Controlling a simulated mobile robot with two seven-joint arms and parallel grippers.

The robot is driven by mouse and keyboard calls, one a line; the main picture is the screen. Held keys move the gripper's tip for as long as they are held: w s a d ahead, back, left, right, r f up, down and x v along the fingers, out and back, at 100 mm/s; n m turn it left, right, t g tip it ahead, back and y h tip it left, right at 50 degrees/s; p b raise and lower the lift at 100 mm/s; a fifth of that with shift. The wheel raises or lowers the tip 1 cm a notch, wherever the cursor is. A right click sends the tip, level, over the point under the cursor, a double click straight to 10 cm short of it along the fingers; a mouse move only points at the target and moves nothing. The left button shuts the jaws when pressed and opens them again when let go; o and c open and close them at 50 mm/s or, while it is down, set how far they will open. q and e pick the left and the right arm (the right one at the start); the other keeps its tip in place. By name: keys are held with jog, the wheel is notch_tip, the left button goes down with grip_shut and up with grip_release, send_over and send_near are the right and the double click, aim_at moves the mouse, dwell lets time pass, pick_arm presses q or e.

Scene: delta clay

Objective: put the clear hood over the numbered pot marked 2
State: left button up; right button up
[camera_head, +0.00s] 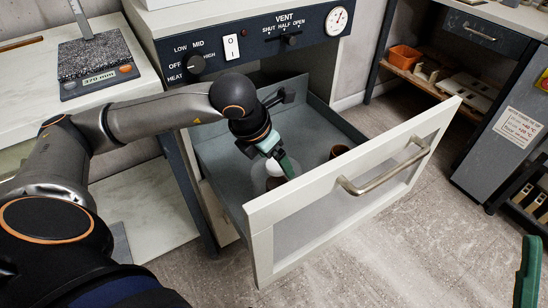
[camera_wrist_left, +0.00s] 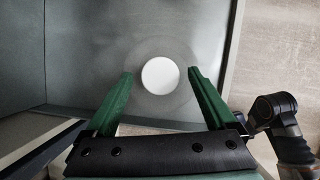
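The clear hood (camera_wrist_left: 160,75) shows in the left wrist view as a white disc inside a faint see-through ring, on the grey drawer floor. In the head view it is a pale rounded shape (camera_head: 259,178), partly hidden by my left gripper (camera_head: 283,165). My left gripper is open, with its green fingers on either side of the white disc in the left wrist view; contact cannot be told. A brown pot (camera_head: 339,151) stands in the drawer near its front; no number can be read on it. Only a green finger of my right gripper (camera_head: 527,270) shows at the lower right.
The open drawer (camera_head: 335,190) has a high white front with a metal handle (camera_head: 385,172). A control panel (camera_head: 250,45) is above the drawer. A worktop with a stone-topped gauge (camera_head: 95,65) is at left. A shelf with an orange bin (camera_head: 405,57) is at right.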

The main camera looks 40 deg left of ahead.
pick_arm(q)
jog(key=shift+o, duration=0.2)
jog(key=p+v, duration=0.3)
jog(key=v, duration=0.9)
jog(key=shift+r+p, duration=0.3)
pick_arm(e)
notch_tip(320, 180, up, 4)
jog(key=shift+s+d+f+n, duration=0.1)
jog(key=shift+d+f+n, duration=0.1)
jog(key=shift+n, duration=0.2)
